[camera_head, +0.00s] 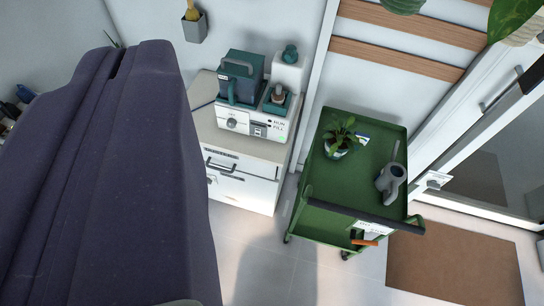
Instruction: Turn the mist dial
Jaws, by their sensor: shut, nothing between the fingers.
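A round grey dial (231,123) sits on the left part of the front panel of a white machine (250,127). It is small in view, and I cannot read its setting. A darker switch or display block and small printed lettering are to its right. A teal tank with a handle (241,76) stands on the machine. A large dark purple part of my own body fills the left of the view. My gripper is not visible, and nothing I can see touches the dial.
The machine stands on a white drawer cabinet (240,180). A green trolley (318,220) to the right holds a potted plant (341,139) and a grey watering can (391,183). A brown mat (455,268) lies at the lower right. Pale floor is open before the cabinet.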

